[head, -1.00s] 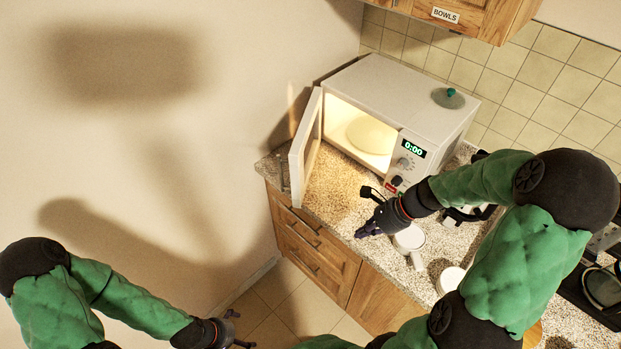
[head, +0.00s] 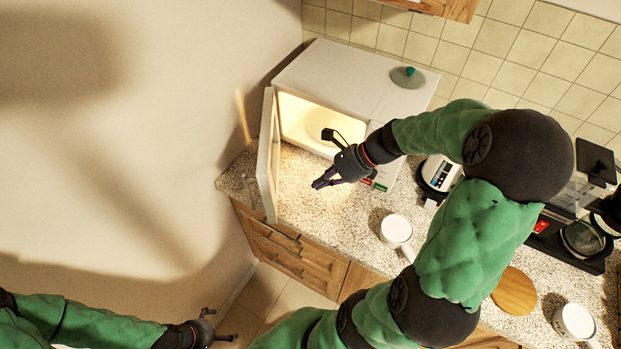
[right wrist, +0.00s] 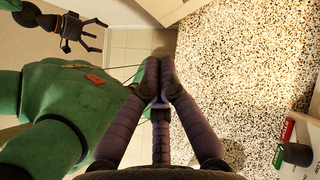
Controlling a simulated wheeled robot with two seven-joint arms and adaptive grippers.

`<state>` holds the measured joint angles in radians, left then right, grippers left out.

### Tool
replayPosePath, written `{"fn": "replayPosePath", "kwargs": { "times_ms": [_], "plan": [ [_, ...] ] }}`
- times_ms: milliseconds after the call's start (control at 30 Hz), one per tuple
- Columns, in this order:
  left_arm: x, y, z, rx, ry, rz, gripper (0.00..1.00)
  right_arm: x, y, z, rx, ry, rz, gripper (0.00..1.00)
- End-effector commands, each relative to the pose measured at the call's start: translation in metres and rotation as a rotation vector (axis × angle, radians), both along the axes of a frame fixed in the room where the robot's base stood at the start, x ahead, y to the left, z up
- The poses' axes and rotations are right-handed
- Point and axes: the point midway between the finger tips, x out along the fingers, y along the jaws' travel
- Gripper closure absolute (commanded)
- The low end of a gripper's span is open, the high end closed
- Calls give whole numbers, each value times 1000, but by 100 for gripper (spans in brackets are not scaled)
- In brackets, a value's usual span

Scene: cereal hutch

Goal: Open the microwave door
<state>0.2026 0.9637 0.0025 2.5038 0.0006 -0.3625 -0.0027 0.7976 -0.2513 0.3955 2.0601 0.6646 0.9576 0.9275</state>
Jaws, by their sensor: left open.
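The white microwave (head: 355,75) stands on the counter against the tiled wall. Its door (head: 267,155) stands open on the left, swung out towards the front, and the lit cavity (head: 298,112) with a round plate (head: 322,122) shows. My right gripper (head: 318,184) is in front of the cavity, to the right of the door and apart from it, above the counter. In the right wrist view its fingertips (right wrist: 159,66) are together with nothing seen between them. My arm hides much of the control panel. My left gripper (head: 222,325) is open and empty, low at left, far from the microwave.
A white mug (head: 396,231) stands on the speckled counter (head: 335,232) right of my right gripper. A white appliance (head: 440,175), a coffee maker (head: 580,235), a wooden board (head: 515,291) and another mug (head: 575,322) are further right. A lid with a green knob (head: 408,76) lies on the microwave.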

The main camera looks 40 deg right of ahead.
Motion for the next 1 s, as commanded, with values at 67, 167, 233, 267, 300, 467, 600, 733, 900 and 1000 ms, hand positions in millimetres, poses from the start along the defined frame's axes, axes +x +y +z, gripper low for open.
{"fn": "replayPosePath", "kwargs": {
  "times_ms": [67,167,233,267,300,467,600,733,900,1000],
  "plan": [
    [0,0,-4,0,0,0,0,6,10,-12,4,2,4,100],
    [0,0,-8,0,0,0,0,13,21,-26,4,2,5,100],
    [0,0,-11,0,0,0,0,19,28,-35,4,2,5,100],
    [0,0,-12,0,0,0,0,22,31,-39,2,2,4,100],
    [0,0,-13,0,0,0,0,25,36,-44,2,2,4,100],
    [0,0,-17,0,0,0,0,38,53,-57,0,-1,6,100],
    [0,0,-18,0,0,0,0,48,66,-56,0,-1,4,100],
    [0,0,-18,0,-1,0,0,53,74,-56,-1,1,1,100],
    [0,0,-18,0,-1,0,0,56,77,-56,-1,1,0,100],
    [0,0,-18,0,-1,0,0,56,77,-56,-1,1,0,100]
  ]
}}
